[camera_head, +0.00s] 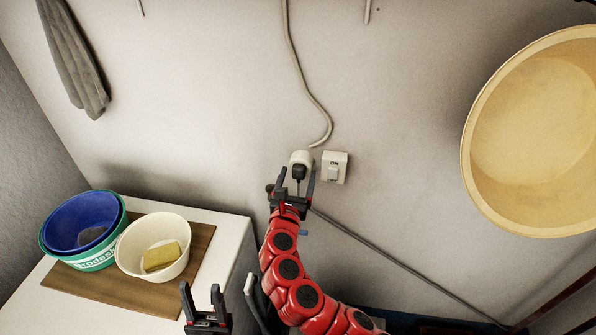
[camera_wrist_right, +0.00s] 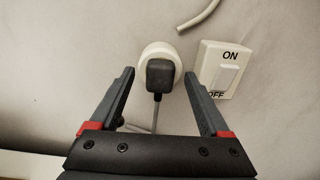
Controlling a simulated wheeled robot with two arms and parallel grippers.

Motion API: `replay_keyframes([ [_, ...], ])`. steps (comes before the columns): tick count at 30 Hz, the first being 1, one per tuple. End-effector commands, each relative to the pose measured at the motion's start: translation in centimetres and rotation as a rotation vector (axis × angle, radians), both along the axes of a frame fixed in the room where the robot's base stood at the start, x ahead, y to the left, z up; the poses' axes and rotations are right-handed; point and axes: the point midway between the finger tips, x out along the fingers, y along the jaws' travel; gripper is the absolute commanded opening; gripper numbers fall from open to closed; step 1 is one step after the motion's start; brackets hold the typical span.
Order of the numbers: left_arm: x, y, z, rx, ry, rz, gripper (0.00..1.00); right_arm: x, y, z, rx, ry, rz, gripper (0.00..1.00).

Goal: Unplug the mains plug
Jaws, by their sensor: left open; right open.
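The black mains plug (camera_head: 299,172) sits in the round white wall socket (camera_head: 301,157), with its dark cord leading down. In the right wrist view the plug (camera_wrist_right: 160,74) shows in the socket (camera_wrist_right: 161,50), between the two fingers and beyond their tips. My right gripper (camera_head: 294,178) is open in front of the plug, its fingers to either side and not closed on it. It also shows in the right wrist view (camera_wrist_right: 158,78). My left gripper (camera_head: 202,294) is open and empty, low in the head view near the white cabinet's front edge.
A white switch (camera_head: 335,167) marked ON and OFF is close to the right of the socket. A white cabinet (camera_head: 232,232) at left bears a board with a blue tub (camera_head: 75,220) and a cream bowl (camera_head: 135,235) holding a yellow sponge. A yellow basin (camera_head: 485,150) hangs at right.

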Motion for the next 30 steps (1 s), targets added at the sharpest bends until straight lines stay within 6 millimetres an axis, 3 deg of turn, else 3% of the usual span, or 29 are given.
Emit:
replay_keyframes([
  [30, 0.00, 0.00, 0.68, 0.000, 0.000, 0.000, 0.50, 0.00, 0.00, 0.03, 0.000, 0.000, 0.000, 0.80],
])
